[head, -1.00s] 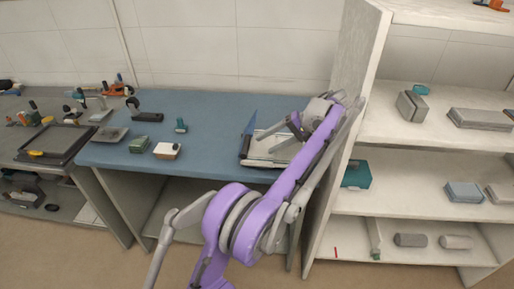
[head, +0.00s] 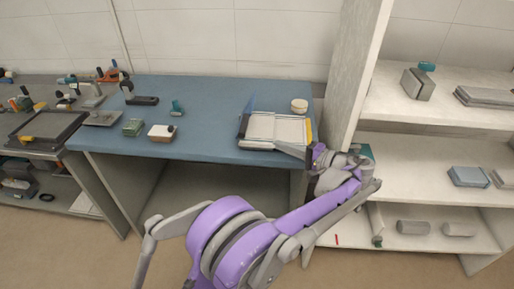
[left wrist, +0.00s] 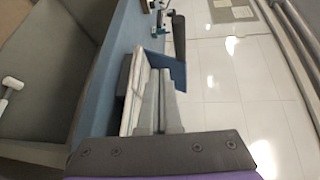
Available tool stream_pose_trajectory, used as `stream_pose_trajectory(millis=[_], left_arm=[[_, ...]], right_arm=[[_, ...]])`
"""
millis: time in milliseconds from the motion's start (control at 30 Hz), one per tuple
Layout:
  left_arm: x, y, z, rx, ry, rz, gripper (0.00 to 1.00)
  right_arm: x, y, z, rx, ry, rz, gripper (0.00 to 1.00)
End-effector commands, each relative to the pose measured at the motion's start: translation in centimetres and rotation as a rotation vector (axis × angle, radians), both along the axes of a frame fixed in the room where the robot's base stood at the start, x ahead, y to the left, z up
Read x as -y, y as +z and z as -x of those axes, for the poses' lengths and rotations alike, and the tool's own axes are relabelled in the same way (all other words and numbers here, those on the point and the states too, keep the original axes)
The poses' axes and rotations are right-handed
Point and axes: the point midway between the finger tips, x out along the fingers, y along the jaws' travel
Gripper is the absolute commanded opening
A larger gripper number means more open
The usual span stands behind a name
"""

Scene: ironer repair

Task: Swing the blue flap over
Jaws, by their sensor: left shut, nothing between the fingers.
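My left gripper (head: 282,147) is shut and empty at the device's front right edge, apart from the flap. In the left wrist view its closed fingers (left wrist: 158,85) point toward the flap, beside the pale device (left wrist: 138,85). Whether the fingers touch the device I cannot tell. My right gripper is not in view.
A pale round piece (head: 299,105) lies behind the device. A shelf unit (head: 345,100) stands close on the right. A green block (head: 133,127), a white-topped box (head: 161,132) and a teal item (head: 176,108) sit to the left; the bench between them and the device is clear.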

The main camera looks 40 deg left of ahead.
Motion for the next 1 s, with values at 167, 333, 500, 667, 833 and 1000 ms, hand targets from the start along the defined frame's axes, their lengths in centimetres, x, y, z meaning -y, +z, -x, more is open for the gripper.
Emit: stream_pose_trajectory(millis=[167, 333, 500, 667, 833, 1000], left_arm=[[3.5, -2.2, 2.8, -0.075, -0.191, -0.236, 0.00], [4.7, -2.0, 4.0, -0.101, -0.253, -0.335, 0.00], [3.1, -1.5, 3.7, -0.103, -0.252, -0.342, 0.00], [0.0, -0.9, 3.0, -0.103, -0.250, -0.341, 0.00], [-3.5, -0.2, 2.0, -0.102, -0.250, -0.340, 0.00], [-6.2, 0.4, 2.5, -0.101, -0.251, -0.340, 0.00]], right_arm=[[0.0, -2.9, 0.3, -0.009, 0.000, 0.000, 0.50], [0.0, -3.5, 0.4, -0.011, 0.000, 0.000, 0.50], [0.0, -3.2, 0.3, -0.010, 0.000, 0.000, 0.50], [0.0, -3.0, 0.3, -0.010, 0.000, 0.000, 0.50], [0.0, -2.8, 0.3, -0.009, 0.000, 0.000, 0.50], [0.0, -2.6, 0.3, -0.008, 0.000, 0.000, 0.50]])
